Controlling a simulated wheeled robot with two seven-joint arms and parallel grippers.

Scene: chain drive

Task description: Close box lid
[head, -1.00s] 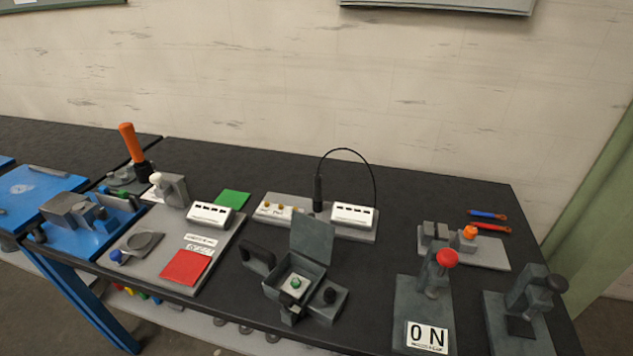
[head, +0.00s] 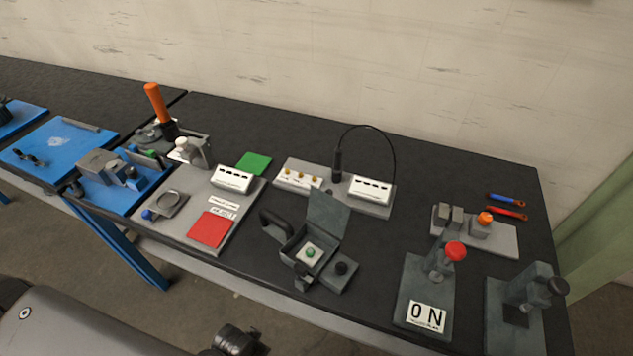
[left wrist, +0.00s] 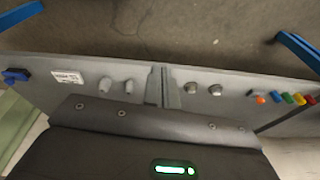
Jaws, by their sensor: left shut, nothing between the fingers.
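A small grey box (head: 291,248) stands near the front middle of the black table. Its lid (head: 327,215) is hinged at the back and stands up, open. Inside is a pale insert with a green button (head: 310,253). Part of my arm enters the head view at lower left. My right gripper is not in view.
A black handle (head: 278,226) stands close left of the box. Behind is a panel (head: 376,208) with a cabled probe (head: 337,165). A red-knobbed fixture (head: 413,283) stands to the right, a board with a red pad (head: 210,229) to the left.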

